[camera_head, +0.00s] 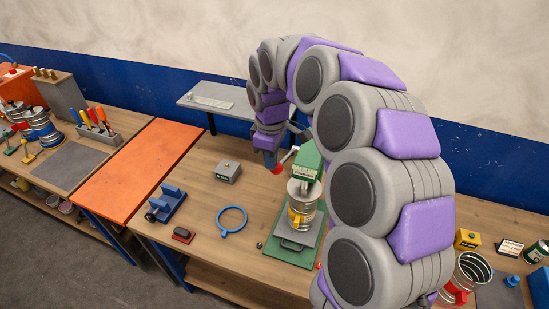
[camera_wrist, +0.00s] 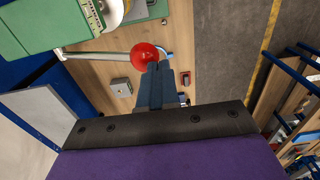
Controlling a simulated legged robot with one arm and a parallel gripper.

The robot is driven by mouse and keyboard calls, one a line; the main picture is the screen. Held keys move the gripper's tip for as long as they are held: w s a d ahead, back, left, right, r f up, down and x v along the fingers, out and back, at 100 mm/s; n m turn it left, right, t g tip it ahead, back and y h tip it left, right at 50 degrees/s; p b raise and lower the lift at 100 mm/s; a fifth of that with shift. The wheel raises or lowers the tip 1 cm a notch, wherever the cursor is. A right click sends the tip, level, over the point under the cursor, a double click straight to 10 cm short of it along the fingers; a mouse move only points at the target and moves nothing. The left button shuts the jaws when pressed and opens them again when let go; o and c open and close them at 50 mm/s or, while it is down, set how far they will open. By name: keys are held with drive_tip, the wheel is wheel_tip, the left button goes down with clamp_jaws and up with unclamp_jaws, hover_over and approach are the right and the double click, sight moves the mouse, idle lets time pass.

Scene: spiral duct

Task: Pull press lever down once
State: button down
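The green press (camera_head: 308,160) stands on a green base plate on the wooden bench, and its green head (camera_wrist: 40,25) fills the upper left of the wrist view. Its metal lever (camera_wrist: 95,54) sticks out sideways and ends in a red ball knob (camera_wrist: 144,57). In the head view the knob (camera_head: 277,170) shows just under my gripper (camera_head: 269,160). In the wrist view my gripper (camera_wrist: 157,72) has its blue-grey fingers together, with the tips at the knob. I cannot tell whether they touch it. A metal can (camera_head: 303,205) with a yellow part stands under the press head.
A grey box (camera_head: 228,171), a blue ring (camera_head: 232,218), a blue stand (camera_head: 168,203) and a small red-and-black block (camera_head: 183,235) lie left of the press. A grey shelf (camera_head: 212,98) stands behind. My arm hides much of the right side.

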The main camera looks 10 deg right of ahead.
drive_tip(key=shift+w+d+r+p, duration=0.2)
drive_tip(key=shift+r+p, duration=0.2)
drive_tip(key=shift+r, duration=0.3)
drive_tip(key=shift+w+d+r+p, duration=0.1)
drive_tip(key=shift+w+r+p, duration=0.2)
drive_tip(key=shift+r, duration=0.4)
drive_tip(key=shift+w+d+r+p, duration=0.15)
drive_tip(key=shift+r+p, duration=0.3)
drive_tip(key=shift+r, duration=0.25)
drive_tip(key=r, duration=0.1)
drive_tip(key=r+p, duration=0.2)
drive_tip(key=r, duration=0.1)
drive_tip(key=shift+w+d, duration=0.2)
drive_tip(key=shift+w, duration=0.05)
drive_tip(key=s+f+m+g+b, duration=0.1)
drive_tip(key=s+f+m+b, duration=0.4)
drive_tip(key=s+f+b, duration=0.7)
drive_tip(key=s+f+m+b, duration=0.6)
drive_tip(key=s+f+b, duration=0.6)
drive_tip(key=s+f, duration=0.5)
drive_tip(key=s, duration=0.7)
drive_tip(key=shift+s+d+f+g, duration=0.15)
drive_tip(key=shift+d+f+g, duration=0.2)
drive_tip(key=shift+f+g, duration=0.05)
drive_tip(key=c, duration=1.8)
unclamp_jaws()
drive_tip(key=shift+c, duration=0.2)
